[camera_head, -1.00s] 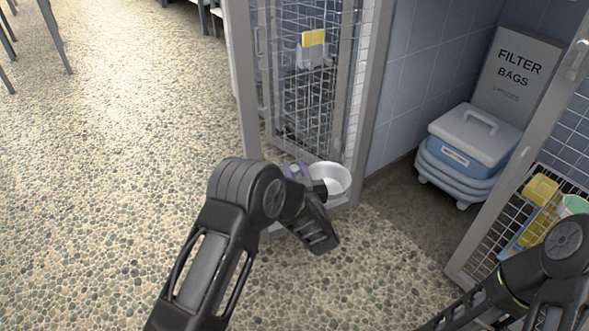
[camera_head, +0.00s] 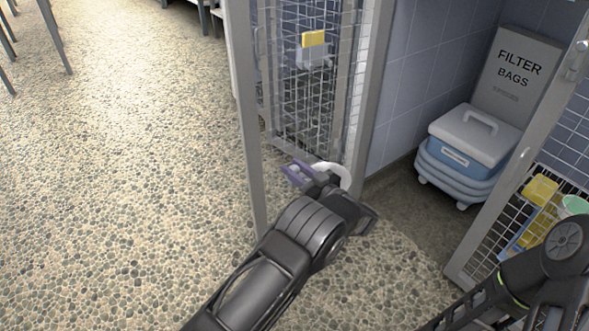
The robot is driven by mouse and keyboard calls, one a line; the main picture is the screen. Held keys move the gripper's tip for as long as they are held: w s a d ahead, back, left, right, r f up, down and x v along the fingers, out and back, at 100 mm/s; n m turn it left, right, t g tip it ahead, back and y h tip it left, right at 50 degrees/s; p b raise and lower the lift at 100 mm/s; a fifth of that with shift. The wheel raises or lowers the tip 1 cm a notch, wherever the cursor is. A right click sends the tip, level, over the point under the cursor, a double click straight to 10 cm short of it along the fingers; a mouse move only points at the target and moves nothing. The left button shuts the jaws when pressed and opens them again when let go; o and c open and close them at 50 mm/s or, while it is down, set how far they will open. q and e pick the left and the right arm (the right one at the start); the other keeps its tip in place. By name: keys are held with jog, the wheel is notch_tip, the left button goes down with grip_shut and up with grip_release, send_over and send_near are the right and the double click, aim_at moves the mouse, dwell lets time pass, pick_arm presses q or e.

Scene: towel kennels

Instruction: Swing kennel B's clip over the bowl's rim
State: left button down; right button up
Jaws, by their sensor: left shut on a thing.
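The white bowl (camera_head: 344,176) sits low at the foot of the mesh kennel door, mostly covered by my left wrist. A purple clip (camera_head: 296,174) shows just left of the bowl. My left gripper (camera_head: 308,179) is shut on the purple clip at the bowl's left side. The wrist hides the fingertips and most of the bowl's near rim, so I cannot tell whether the clip touches the rim. My right arm enters at the lower right; its gripper is out of view.
The kennel's grey frame post (camera_head: 247,130) stands left of the mesh. A blue and grey lidded box (camera_head: 468,150) and a filter bags carton (camera_head: 515,72) stand at the right.

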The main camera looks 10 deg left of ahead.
pick_arm(q)
jog(key=c, duration=1.4)
grip_release()
jog(key=p+v, duration=0.2)
jog(key=v, duration=0.5)
jog(key=shift+s+d+p, duration=0.15)
jog(key=shift+d+p, duration=0.1)
jog(key=shift+p, duration=0.05)
jog(key=shift+d, duration=0.1)
